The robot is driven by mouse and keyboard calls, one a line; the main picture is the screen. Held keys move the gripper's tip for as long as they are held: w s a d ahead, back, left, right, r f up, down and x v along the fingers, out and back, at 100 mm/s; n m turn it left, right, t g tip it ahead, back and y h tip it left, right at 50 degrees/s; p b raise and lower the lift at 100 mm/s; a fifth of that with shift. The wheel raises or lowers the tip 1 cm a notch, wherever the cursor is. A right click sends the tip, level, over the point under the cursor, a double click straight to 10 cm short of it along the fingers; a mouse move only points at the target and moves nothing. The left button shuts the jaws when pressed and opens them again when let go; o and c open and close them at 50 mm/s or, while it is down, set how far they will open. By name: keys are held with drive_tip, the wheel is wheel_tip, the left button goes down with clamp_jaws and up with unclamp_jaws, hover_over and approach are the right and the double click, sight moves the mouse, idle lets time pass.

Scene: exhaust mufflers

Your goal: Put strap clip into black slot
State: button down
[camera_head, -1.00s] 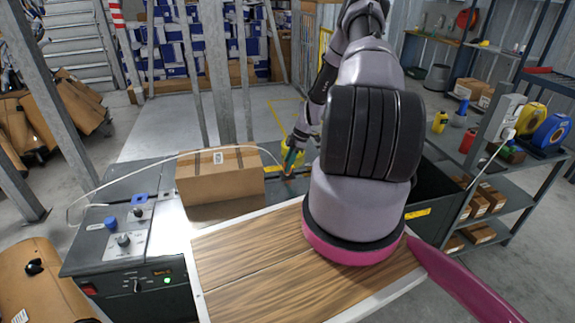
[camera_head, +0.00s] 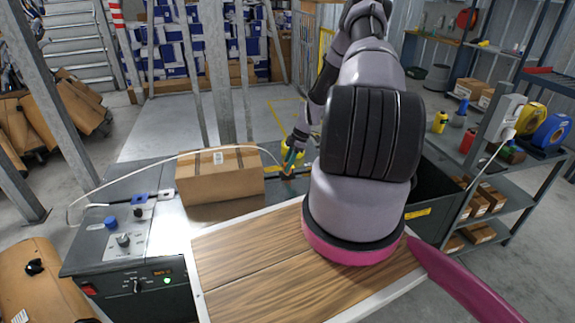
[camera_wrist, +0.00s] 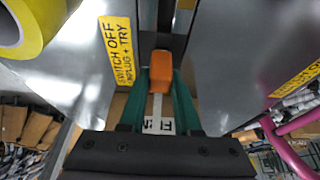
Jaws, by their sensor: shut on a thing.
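My gripper (camera_wrist: 161,82) has two green fingers, closed on an orange strap clip (camera_wrist: 161,68) in the wrist view. A white strap (camera_wrist: 157,108) runs from the clip down between the fingers. In the head view my gripper (camera_head: 289,168) is low over the strapping machine, just right of the cardboard box (camera_head: 215,180). The clip is too small to make out there. The white strap (camera_head: 125,174) arcs from the machine's left side over the box toward my gripper. A dark slot (camera_wrist: 160,43) lies between metal plates just beyond the clip; whether they touch is unclear.
The machine's control panel (camera_head: 124,240) has knobs. A wooden-topped table (camera_head: 255,265) stands in front. A black bin (camera_head: 440,195) and a shelf with boxes (camera_head: 490,205) are at the right. A yellow roll (camera_wrist: 32,25) hangs close at the wrist view's upper left.

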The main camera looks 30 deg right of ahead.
drive_tip(key=shift+f, duration=0.45)
drive_tip(key=c, duration=0.5)
unclamp_jaws()
drive_tip(key=shift+c, duration=0.2)
drive_tip(key=v, duration=1)
drive_tip(key=shift+r, duration=0.4)
drive_tip(key=shift+d+r, duration=0.1)
drive_tip(key=s+a+r+m+t+h, duration=0.1)
drive_tip(key=s+a+r+m, duration=0.15)
drive_tip(key=r, duration=0.85)
drive_tip(key=s+a+r+m+h, duration=0.1)
drive_tip(key=a+r+m+h, duration=0.2)
drive_tip(key=r, duration=0.7)
drive_tip(key=s+a+r+m+t, duration=0.1)
drive_tip(key=s+a+r+m, duration=0.3)
drive_tip(key=r, duration=0.7)
drive_tip(key=s+a+r+m+t, duration=0.2)
drive_tip(key=s+a+r+m, duration=0.3)
drive_tip(key=s, duration=0.5)
drive_tip(key=s+a+r+m+t+y, duration=0.1)
drive_tip(key=s+a+r+m, duration=0.4)
drive_tip(key=s+r, duration=0.5)
drive_tip(key=shift+a+r+t, duration=0.3)
drive_tip(key=shift+a+t, duration=0.4)
drive_tip(key=shift+a, duration=0.25)
